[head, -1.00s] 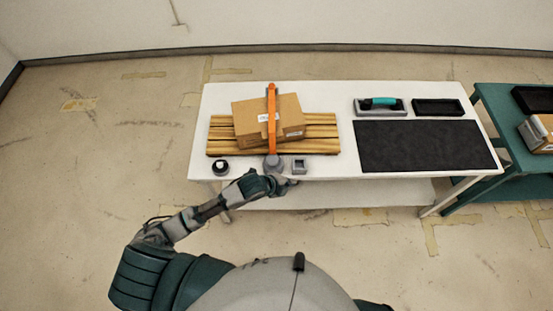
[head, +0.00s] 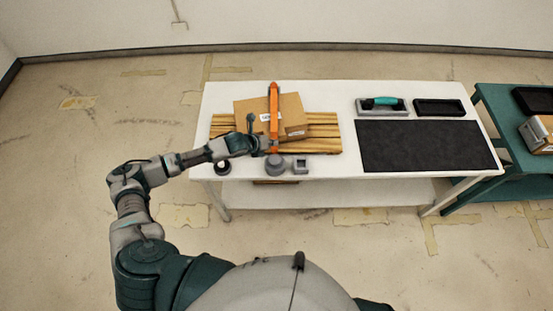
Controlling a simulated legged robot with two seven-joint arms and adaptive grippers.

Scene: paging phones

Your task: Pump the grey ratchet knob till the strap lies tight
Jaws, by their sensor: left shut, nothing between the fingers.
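The grey ratchet knob (head: 275,166) sits at the front of the white table, at the lower end of the orange strap (head: 273,100). The strap runs up over a cardboard box (head: 293,112) on a slatted wooden pallet (head: 322,146). Whether it lies tight or slack is too small to tell. My left gripper (head: 265,143) is shut and empty. It shows just left of the strap's lower part, up and slightly left of the knob, and covers part of the pallet and box. I cannot tell if it touches the strap. My right gripper is out of view.
The white table (head: 330,172) also bears a black mat (head: 420,146), a tray with a teal-handled tool (head: 382,103) and an empty black tray (head: 438,107). A green table (head: 520,165) stands right.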

